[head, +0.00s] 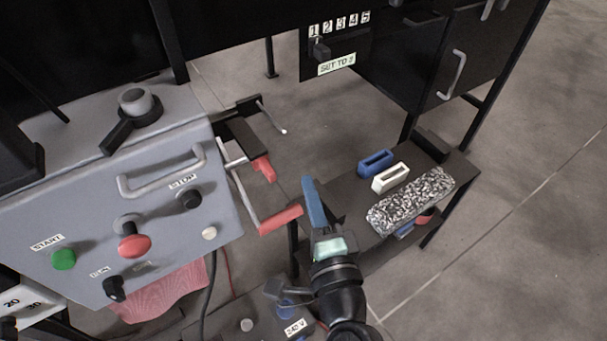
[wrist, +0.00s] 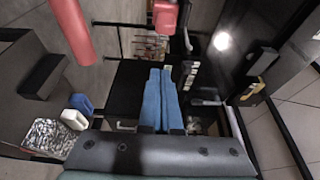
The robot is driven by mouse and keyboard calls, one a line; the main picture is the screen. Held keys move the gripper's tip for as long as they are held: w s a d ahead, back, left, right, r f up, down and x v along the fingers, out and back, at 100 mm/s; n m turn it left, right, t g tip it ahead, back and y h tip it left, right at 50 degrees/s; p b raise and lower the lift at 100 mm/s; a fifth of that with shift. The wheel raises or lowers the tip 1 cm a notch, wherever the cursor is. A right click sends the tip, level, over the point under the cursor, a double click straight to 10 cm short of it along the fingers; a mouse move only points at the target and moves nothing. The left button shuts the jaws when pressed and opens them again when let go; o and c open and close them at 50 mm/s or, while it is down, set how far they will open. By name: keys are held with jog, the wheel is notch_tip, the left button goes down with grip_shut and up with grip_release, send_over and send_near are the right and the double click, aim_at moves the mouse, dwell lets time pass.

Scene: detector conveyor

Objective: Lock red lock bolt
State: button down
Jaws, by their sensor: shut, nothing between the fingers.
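Two red parts sit at the right side of the grey control box: a larger red grip (head: 281,219) on a bent metal rod, and a smaller red piece (head: 263,168) by a black bracket. I cannot tell for sure which is the red lock bolt. In the wrist view the red grip (wrist: 72,32) is at the upper left and the smaller red piece (wrist: 165,17) is at the top, beyond my fingertips. My gripper (head: 309,184) has blue fingers, shut and empty, just right of the red grip and apart from it. Its fingers also show in the wrist view (wrist: 160,72).
The grey control box (head: 75,215) with knobs and a handle fills the left. A dark side table (head: 345,210) on the right holds a speckled tray (head: 410,200), a white block (head: 390,178) and a blue block (head: 375,163). A thin rod (head: 272,117) sticks out behind.

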jog(key=shift+b+v, duration=0.3)
jog(key=shift+v, duration=2.35)
jog(key=shift+d, duration=0.1)
jog(key=w+a+r+n+t, duration=0.1)
jog(key=w+r+n+t, duration=0.3)
jog(key=r, duration=0.8)
jog(key=w+a+r+n, duration=0.1)
jog(key=w+r+n, duration=0.1)
jog(key=r+n, duration=0.75)
jog(key=s+d+r+n+t+h, duration=0.1)
jog(key=s+r+t+h, duration=0.2)
jog(key=r, duration=0.9)
jog(key=s+r+t+h, duration=0.25)
jog(key=s+r, duration=0.25)
jog(key=r, duration=0.6)
notch_tip(320, 180, up, 24)
jog(key=p, duration=2.3)
jog(key=shift+d+t, duration=0.25)
jog(key=shift+t, duration=0.1)
